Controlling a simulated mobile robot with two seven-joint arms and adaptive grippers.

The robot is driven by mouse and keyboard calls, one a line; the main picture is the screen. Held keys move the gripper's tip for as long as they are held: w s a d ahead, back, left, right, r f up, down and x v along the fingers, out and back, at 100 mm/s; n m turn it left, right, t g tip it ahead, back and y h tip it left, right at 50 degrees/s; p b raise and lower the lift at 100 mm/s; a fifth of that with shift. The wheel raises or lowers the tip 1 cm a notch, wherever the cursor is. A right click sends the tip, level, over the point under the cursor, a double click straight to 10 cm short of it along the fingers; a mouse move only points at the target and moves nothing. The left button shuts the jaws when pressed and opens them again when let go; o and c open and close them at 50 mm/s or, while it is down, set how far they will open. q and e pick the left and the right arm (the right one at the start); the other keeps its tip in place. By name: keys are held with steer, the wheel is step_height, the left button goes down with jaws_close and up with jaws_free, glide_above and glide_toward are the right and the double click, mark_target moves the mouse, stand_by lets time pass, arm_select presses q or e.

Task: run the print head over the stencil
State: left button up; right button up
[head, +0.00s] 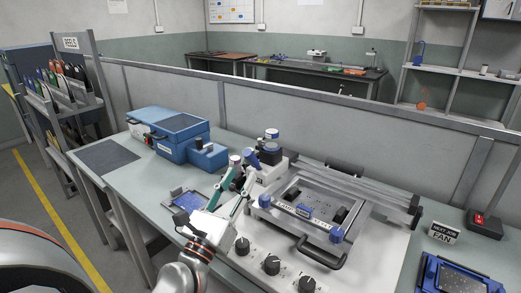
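The stencil printer (385,245) is a pale machine on the bench at the centre right. Its metal frame (310,205) has blue clamps at the front corners and a black handle (318,254) at the front edge. A long rail assembly (350,183) spans the back; I cannot tell which part is the print head. My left gripper (242,168) is left of the frame, its teal fingers apart with nothing visible between them. It partly overlaps a white unit with a dark blue top (270,153). My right gripper is out of view.
Several black knobs (272,264) line the printer's front. A blue board holder (188,201) lies left of my gripper. Blue boxes (178,128) stand farther left.

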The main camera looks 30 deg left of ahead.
mark_target(248, 160)
arm_select(q)
steer(key=p+x, duration=0.1)
steer(key=x, duration=0.2)
steer(key=p+x, duration=0.2)
steer(key=x, duration=0.1)
steer(key=shift+a+r, duration=0.1)
steer(key=shift+r, duration=0.2)
steer(key=shift+w+r, duration=0.15)
steer(key=shift+w, duration=0.6)
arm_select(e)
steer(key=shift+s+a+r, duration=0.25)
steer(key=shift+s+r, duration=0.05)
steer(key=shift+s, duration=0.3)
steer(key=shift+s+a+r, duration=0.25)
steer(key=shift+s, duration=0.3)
arm_select(q)
jaws_close()
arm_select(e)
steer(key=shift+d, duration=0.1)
